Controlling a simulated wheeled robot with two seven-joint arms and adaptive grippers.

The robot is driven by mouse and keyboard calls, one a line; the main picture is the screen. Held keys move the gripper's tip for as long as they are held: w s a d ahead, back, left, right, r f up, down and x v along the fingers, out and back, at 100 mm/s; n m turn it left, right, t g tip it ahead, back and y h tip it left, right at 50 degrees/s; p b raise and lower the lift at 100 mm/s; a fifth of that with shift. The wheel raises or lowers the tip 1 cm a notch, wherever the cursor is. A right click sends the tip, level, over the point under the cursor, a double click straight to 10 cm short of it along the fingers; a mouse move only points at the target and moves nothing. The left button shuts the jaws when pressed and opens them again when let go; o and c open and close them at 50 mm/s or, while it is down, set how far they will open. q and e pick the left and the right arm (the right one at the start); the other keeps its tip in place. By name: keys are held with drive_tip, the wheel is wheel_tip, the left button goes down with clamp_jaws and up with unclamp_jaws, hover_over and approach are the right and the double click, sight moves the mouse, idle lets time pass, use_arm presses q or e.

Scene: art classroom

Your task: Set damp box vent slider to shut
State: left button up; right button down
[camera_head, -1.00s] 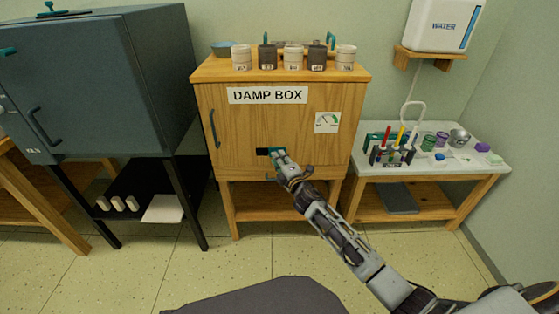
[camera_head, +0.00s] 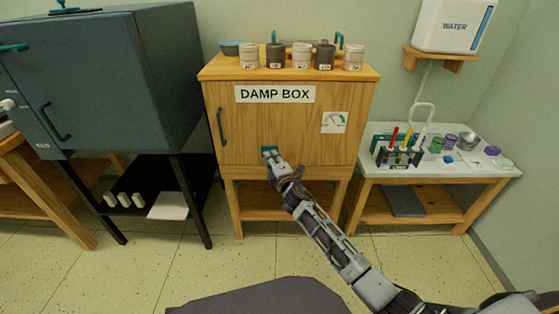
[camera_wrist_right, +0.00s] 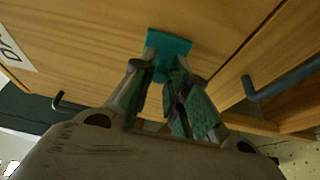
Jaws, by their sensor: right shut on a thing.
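The damp box (camera_head: 285,130) is a wooden cabinet labelled DAMP BOX, with its front facing me. Its teal vent slider (camera_head: 269,149) is on the lower left-centre of the front. In the right wrist view the slider (camera_wrist_right: 170,42) shows as a teal plate against the wood. My right gripper (camera_head: 273,158) is shut on the slider; its fingertips (camera_wrist_right: 165,68) partly cover it in the wrist view. No dark vent opening shows beside the slider now. My left gripper is out of view.
A grey cabinet (camera_head: 110,85) stands to the left, and a side table (camera_head: 440,168) with tools and cups to the right.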

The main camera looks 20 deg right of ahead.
drive_tip(key=shift+a, duration=0.4)
drive_tip(key=c, duration=1.3)
unclamp_jaws()
drive_tip(key=shift+w+a, duration=0.1)
drive_tip(key=shift+a, duration=0.05)
drive_tip(key=shift+c, duration=0.2)
drive_tip(key=s+d, duration=0.1)
drive_tip(key=s, duration=1.1)
drive_tip(key=shift+d, duration=0.3)
